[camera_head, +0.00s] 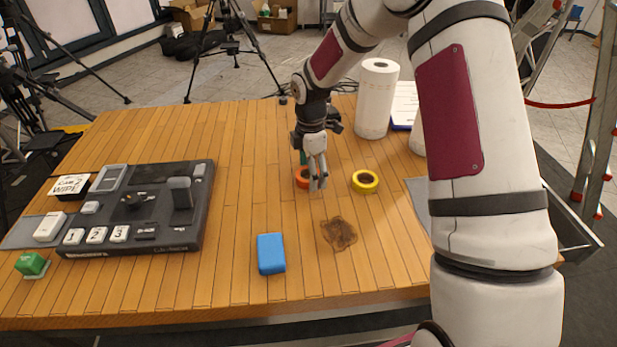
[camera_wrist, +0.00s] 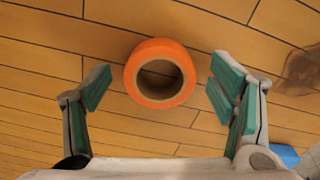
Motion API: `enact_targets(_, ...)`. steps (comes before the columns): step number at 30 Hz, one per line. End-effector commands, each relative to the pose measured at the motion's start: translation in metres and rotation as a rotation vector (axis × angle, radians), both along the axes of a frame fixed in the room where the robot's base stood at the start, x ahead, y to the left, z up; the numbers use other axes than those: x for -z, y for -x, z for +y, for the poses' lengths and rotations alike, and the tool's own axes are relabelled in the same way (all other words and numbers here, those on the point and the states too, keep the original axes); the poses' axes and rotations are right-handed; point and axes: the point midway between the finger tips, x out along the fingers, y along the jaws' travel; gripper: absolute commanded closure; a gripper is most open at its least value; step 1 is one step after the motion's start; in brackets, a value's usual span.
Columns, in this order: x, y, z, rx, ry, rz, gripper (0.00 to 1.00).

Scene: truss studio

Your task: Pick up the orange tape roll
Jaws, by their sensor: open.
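The orange tape roll (camera_head: 301,178) lies flat on the wooden table, partly hidden behind my gripper in the head view. In the wrist view the orange tape roll (camera_wrist: 160,43) is at the upper middle, its round hole facing the camera. My gripper (camera_head: 317,184) points down at the roll. In the wrist view my gripper (camera_wrist: 157,92) is open, with one green-padded finger to the left of the roll and the other to its right. There is a gap on both sides, and nothing is held.
A yellow tape roll (camera_head: 365,182) lies to the right. A paper towel roll (camera_head: 376,98) stands behind. A blue block (camera_head: 271,253) and a brown stain (camera_head: 339,233) are nearer the front. A dark control panel (camera_head: 135,215) fills the left. The table's middle left is clear.

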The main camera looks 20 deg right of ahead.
Motion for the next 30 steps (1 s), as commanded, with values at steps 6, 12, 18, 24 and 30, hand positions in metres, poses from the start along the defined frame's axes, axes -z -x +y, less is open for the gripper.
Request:
enact_targets(6, 0.0, 0.0, 0.0, 0.0, 0.0, 0.0, 0.5)
enact_targets(12, 0.0, 0.0, 0.0, 0.0, 0.0, 0.0, 0.75)
enact_targets(18, -0.001, 0.0, 0.0, 0.0, 0.0, 0.0, 0.75)
enact_targets(24, -0.009, -0.001, 0.0, 0.0, 0.0, -0.003, 0.75)
enact_targets(30, -0.034, -0.002, 0.0, 0.001, 0.001, -0.004, 0.75)
